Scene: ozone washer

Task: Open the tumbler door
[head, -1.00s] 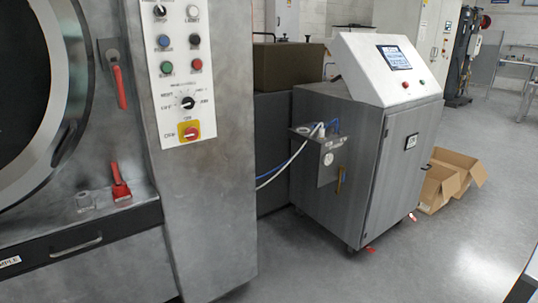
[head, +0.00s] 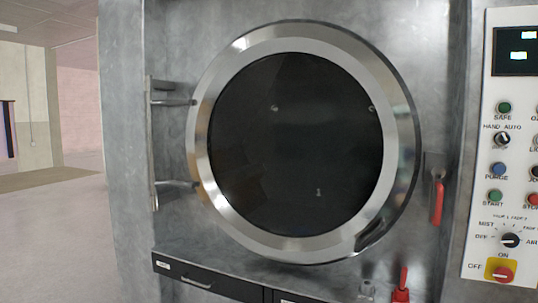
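The tumbler door (head: 205,128) is a round metal ring with a dark glass window (head: 295,145), and it looks closed against the machine front. Its hinges (head: 172,185) are on the left side. A dark recessed grip (head: 372,236) shows at the lower right of the ring. A red handle (head: 438,202) hangs on a bracket just right of the door. A second red lever (head: 401,286) stands below, near the bottom edge of the view. Neither of my grippers is in view.
A control panel (head: 507,180) with buttons, knobs and a small screen is at the right. A dark drawer (head: 205,280) with a handle runs below the door. Open floor (head: 55,235) lies to the left of the machine.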

